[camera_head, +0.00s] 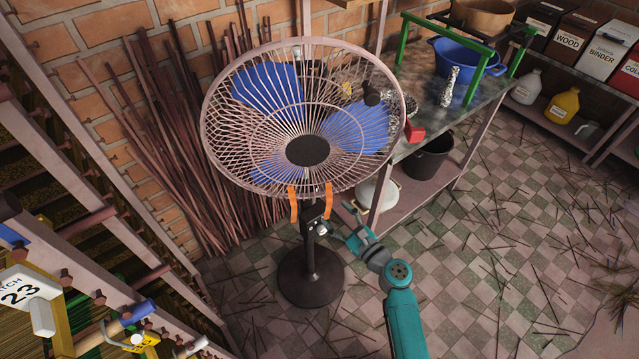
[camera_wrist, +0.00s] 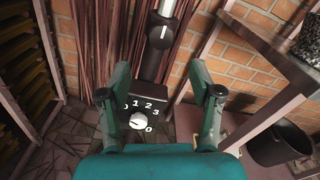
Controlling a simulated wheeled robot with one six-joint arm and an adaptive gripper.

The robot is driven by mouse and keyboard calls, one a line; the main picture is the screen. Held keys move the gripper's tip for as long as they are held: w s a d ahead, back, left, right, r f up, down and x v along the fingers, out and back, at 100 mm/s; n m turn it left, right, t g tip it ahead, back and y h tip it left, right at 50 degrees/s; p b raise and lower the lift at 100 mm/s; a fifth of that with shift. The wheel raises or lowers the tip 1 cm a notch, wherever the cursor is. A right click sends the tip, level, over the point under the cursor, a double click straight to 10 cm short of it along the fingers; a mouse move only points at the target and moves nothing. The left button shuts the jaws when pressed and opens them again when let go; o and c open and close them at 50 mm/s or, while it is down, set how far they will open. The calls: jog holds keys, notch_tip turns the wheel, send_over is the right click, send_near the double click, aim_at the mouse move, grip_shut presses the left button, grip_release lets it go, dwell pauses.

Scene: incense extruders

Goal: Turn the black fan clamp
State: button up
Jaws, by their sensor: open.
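The black fan clamp (camera_wrist: 162,31) is a dark round knob with a white mark on the pole, at the top middle of the wrist view. In the head view I cannot clearly pick it out from the dark parts below the fan (camera_head: 308,150). My gripper (camera_wrist: 160,94) is open and empty, its two teal fingers spread wide. The clamp shows above and between the fingertips, apart from them. In the head view my gripper (camera_head: 352,232) is just right of the fan's stand. Below the clamp sits a black speed box with a white dial (camera_wrist: 138,120).
Two orange ribbons (camera_head: 328,200) hang below the fan cage. A metal-topped table (camera_head: 455,120) with a blue basin (camera_head: 452,58) stands at right, a black bucket (camera_head: 430,160) below it. A wooden rack (camera_head: 90,190) lines the left. Tiled floor (camera_head: 480,260) at right holds scattered sticks.

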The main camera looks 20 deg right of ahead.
jog(key=x, duration=1.1)
jog(key=shift+d, duration=0.1)
jog(key=c, duration=1.2)
